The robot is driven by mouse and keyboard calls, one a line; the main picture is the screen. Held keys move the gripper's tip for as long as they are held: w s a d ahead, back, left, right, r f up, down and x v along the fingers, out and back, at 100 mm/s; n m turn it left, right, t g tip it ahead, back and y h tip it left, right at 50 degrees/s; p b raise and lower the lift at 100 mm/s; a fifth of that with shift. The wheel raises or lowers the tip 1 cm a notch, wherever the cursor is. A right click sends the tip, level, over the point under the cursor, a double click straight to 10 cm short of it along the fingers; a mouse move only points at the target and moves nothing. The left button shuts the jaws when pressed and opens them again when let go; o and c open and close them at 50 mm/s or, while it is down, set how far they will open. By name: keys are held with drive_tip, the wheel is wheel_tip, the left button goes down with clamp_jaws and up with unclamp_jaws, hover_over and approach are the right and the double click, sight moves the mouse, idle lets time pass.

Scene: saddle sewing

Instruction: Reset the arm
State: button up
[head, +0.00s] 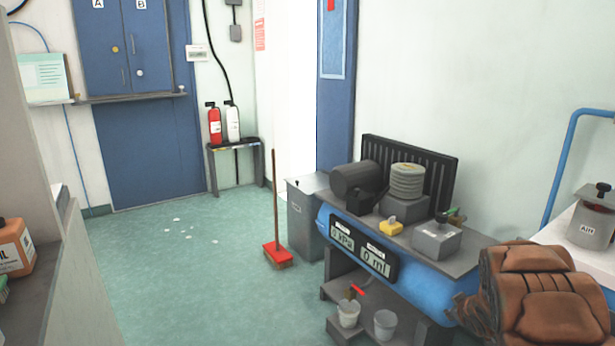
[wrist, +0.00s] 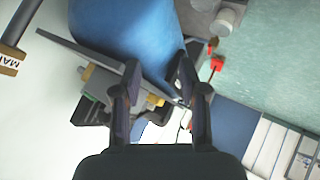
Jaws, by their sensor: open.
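My gripper (wrist: 158,100) shows in the wrist view with its two dark fingers spread apart and nothing held between them. Beyond the fingers lie the blue tank (wrist: 120,35) of the compressor bench and the grey and black parts on its top. I cannot tell how far the fingertips are from these parts. The head view does not show my gripper. There the compressor bench (head: 448,262) stands at the right with a blue tank and a display reading 0 kPa and 0 ml.
A brown leather saddle (head: 548,295) is at the lower right. A red broom (head: 278,252) stands beside a grey bin (head: 305,225). White scraps (head: 178,220) lie on the open green floor. Fire extinguishers (head: 215,125) stand by the blue door. An orange container (head: 12,248) sits on the left shelf.

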drive_tip(key=s+a+r+m+g+h+p, duration=0.1)
drive_tip(key=s+a+r+m+g+p, duration=0.15)
drive_tip(key=s+r+p, duration=0.5)
drive_tip(key=s+a+r+m+g+h+p, duration=0.1)
drive_tip(key=s+a+r+m+g+p, duration=0.15)
drive_tip(key=s+r, duration=0.9)
drive_tip(key=s+a+r+g+y+p, duration=0.1)
drive_tip(key=s+a+r+p, duration=0.3)
drive_tip(key=s, duration=0.6)
drive_tip(key=s+a+r+g+y+p, duration=0.1)
drive_tip(key=s+a+r+g+p, duration=0.2)
drive_tip(key=s+a+r, duration=0.5)
drive_tip(key=s+a+r+g+y+p, duration=0.2)
drive_tip(key=s+a+r+p, duration=0.3)
drive_tip(key=s, duration=0.7)
wheel_tip(320, 180, up, 2)
drive_tip(key=a, duration=0.2)
drive_tip(key=shift+a, duration=0.3)
